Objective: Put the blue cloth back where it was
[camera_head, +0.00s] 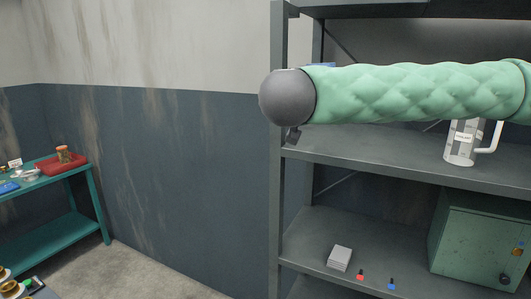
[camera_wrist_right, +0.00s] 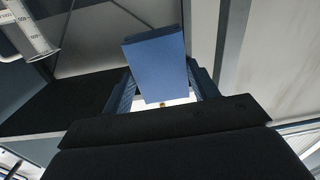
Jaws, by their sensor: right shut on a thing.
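The blue cloth (camera_wrist_right: 157,62) shows in the right wrist view as a flat-sided, folded-looking blue piece. It is between the two fingers of my right gripper (camera_wrist_right: 163,85), which is shut on it. In the head view, a thin blue strip (camera_head: 322,65) shows just above my green-sleeved right arm, at the upper shelf's left end; it looks like the same cloth. My arm hides most of the right gripper there. I cannot tell whether the cloth touches the shelf. My left gripper is not in view.
The grey shelf rack (camera_head: 330,152) has an upright post (camera_head: 278,180) close to my right arm. A graduated jug (camera_head: 461,142) stands on the middle shelf. Below are a green metal box (camera_head: 478,240) and a white stack (camera_head: 339,258). A teal table (camera_head: 50,225) stands left.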

